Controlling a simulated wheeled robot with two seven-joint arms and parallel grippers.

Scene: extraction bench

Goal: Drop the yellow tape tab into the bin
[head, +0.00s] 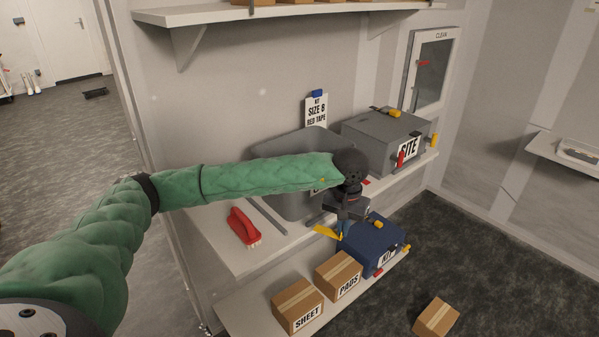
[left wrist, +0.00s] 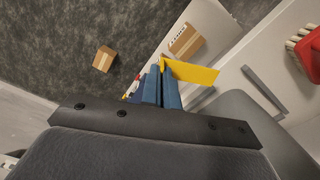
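The yellow tape tab (head: 325,232) sticks out from the fingertips of my left gripper (head: 342,232). In the left wrist view the blue fingers of the left gripper (left wrist: 163,84) are close together and pinch one end of the yellow tab (left wrist: 196,73), which extends to the right. The grey bin (head: 278,150) stands on the bench behind my left forearm, which hides part of it. The gripper is in front of the bin, past its right side, above the lower shelf. My right gripper is not in view.
A red brush (head: 243,227) lies on the bench left of the bin. A grey SITE case (head: 378,137) stands to the right. Below are a blue KIT case (head: 366,245) and cardboard boxes marked PADS (head: 338,272) and SHEET (head: 297,300). Another box (head: 436,317) is on the floor.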

